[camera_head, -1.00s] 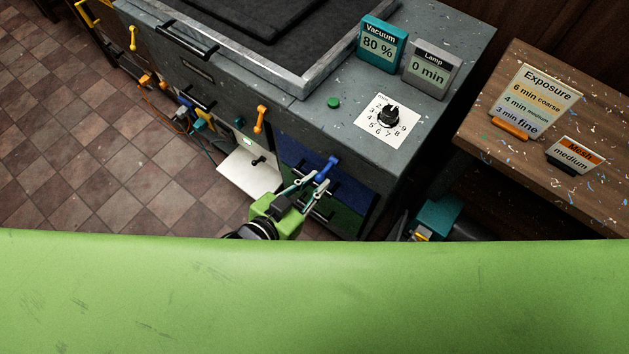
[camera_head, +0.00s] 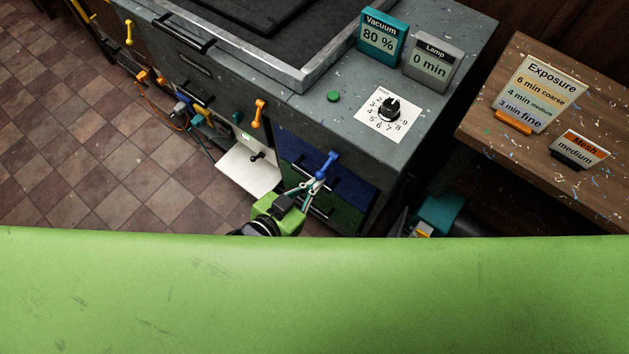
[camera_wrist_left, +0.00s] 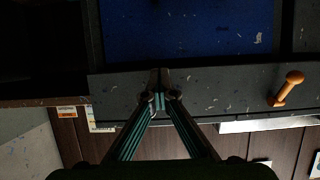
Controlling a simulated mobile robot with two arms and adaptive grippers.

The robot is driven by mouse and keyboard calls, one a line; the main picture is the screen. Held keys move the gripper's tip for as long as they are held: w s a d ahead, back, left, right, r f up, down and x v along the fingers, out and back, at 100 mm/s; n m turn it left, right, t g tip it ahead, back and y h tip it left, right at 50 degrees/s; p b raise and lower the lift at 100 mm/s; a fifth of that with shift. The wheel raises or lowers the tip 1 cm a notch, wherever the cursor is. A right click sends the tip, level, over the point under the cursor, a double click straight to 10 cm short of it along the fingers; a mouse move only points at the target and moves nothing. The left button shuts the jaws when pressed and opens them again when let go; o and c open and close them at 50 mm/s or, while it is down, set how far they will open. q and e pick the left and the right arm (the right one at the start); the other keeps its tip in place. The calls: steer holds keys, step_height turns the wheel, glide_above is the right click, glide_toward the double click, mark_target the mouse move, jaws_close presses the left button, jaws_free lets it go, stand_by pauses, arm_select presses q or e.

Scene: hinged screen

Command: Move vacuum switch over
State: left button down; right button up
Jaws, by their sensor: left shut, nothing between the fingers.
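No lever carries a readable vacuum label. A blue lever (camera_head: 327,165) sits on the front of the grey machine, at its right end, tilted up to the right. An orange lever (camera_head: 259,113) is to its left and also shows at the right of the left wrist view (camera_wrist_left: 287,88). A teal Vacuum display (camera_head: 381,39) reads 80 %. My left gripper (camera_head: 315,183) is at the lower end of the blue lever, its fingertips together and empty. In the left wrist view, the shut fingertips (camera_wrist_left: 160,88) are before the grey front; the blue lever is not distinguishable there. My right gripper is not in view.
A grey Lamp display (camera_head: 432,63), a black dial (camera_head: 389,109) and a green button (camera_head: 334,96) are on the machine top. A white shelf (camera_head: 247,171) juts out left of my gripper. A wooden table (camera_head: 575,190) with signs stands at the right.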

arm_select(q)
steer(key=shift+w+r, duration=0.1)
steer(key=shift+r, duration=0.1)
steer(key=shift+w+d+f+b, duration=0.15)
steer(key=shift+f+b, duration=0.1)
steer(key=shift+f, duration=0.15)
steer(key=shift+w+d+f+b, duration=0.1)
steer(key=shift+f+b, duration=0.1)
steer(key=shift+f, duration=0.2)
steer(key=c, duration=2.4)
jaws_free()
steer(key=shift+o, duration=0.2)
